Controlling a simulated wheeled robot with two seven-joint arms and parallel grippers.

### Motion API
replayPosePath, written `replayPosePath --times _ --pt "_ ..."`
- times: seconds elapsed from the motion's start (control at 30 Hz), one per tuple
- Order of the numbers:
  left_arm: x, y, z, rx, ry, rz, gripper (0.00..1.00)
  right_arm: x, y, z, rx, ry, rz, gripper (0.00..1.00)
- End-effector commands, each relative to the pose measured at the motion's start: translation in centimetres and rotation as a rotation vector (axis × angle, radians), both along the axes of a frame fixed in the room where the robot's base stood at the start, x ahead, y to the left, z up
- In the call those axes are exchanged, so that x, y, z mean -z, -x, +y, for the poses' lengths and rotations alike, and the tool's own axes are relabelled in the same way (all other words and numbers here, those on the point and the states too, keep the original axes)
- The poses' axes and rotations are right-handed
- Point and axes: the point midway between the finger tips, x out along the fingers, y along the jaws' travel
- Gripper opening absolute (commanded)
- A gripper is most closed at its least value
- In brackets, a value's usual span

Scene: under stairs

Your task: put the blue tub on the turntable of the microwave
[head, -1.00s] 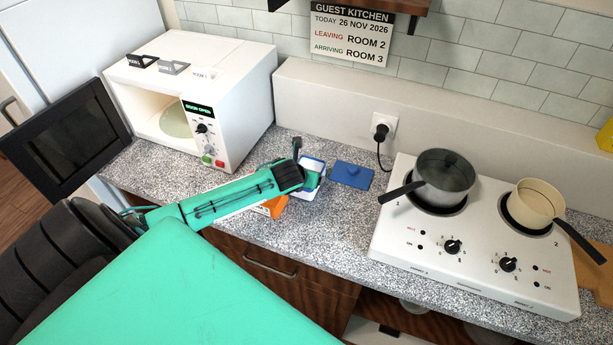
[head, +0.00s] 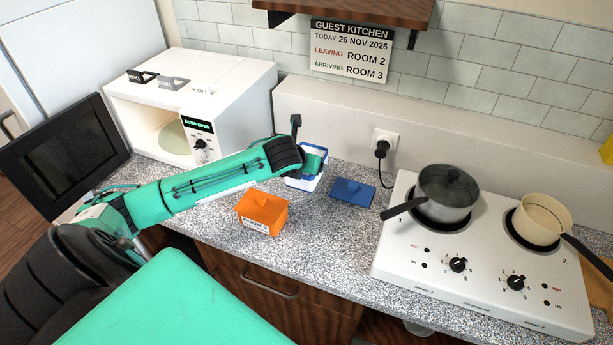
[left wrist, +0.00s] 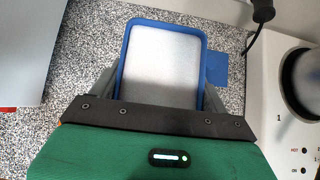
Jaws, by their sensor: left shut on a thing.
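The blue tub (head: 305,183) has a blue rim and a white inside or content. My left gripper (head: 314,161) is shut on it, and the arm hides part of it. In the left wrist view the tub (left wrist: 163,58) sits upright between the two grey fingers of the gripper (left wrist: 160,88). It appears slightly above the counter; the exact gap I cannot tell. The microwave (head: 225,90) stands at the back left with its door (head: 65,155) swung open. Its pale round turntable (head: 172,138) shows inside, bare where visible. My right gripper is not in view.
A flat blue lid (head: 352,191) lies on the counter right of the tub. An orange tub (head: 262,212) stands in front. The hob (head: 470,265) with two pans is at right. A plug and cable (head: 382,150) hang behind. My left forearm crosses before the microwave.

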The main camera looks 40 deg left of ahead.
Motion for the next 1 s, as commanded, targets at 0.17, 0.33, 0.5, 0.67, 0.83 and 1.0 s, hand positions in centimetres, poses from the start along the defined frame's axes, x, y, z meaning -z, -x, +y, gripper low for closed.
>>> replayPosePath --times 0.17,0.33,0.5,0.67,0.83,1.0 --pt "-2.5 -0.1 0.0 0.001 0.0 -0.005 0.4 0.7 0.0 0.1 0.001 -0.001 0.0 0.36" --pt "-4.5 -0.1 0.0 0.001 0.0 -0.005 0.4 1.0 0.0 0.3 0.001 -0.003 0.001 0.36" --pt "-6.1 -0.1 0.0 0.0 0.0 -0.005 0.4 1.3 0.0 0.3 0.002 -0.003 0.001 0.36" --pt "-7.1 -0.1 0.0 0.0 0.0 -0.004 0.4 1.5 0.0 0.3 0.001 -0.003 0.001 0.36" --pt "-7.8 -0.1 0.0 -0.001 0.0 -0.003 0.4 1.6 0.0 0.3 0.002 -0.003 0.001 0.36" --pt "-8.1 -0.1 0.0 -0.001 0.0 -0.001 0.4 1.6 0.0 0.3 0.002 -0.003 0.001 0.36"
